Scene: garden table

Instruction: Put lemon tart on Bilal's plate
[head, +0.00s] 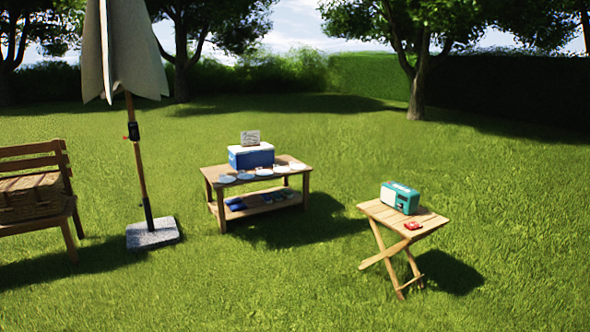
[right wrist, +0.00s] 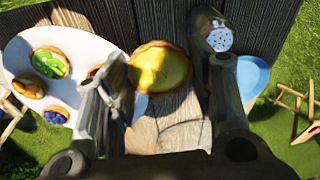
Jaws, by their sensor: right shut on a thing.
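In the right wrist view my right gripper (right wrist: 165,75) is shut on a round lemon tart (right wrist: 160,68) with a yellow filling and a browned rim. The tart sits between the two fingers, above a wooden tabletop (right wrist: 165,15). In the head view a row of several pale plates (head: 264,172) lies along the front of a low wooden table (head: 213,189). No name can be read on any plate, so I cannot tell which is Bilal's. Neither gripper shows in the head view.
In the right wrist view a white platter (right wrist: 85,52) with several fruit tarts is left; a white perforated-top object (right wrist: 220,38) and blue plate (right wrist: 253,77) are right.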

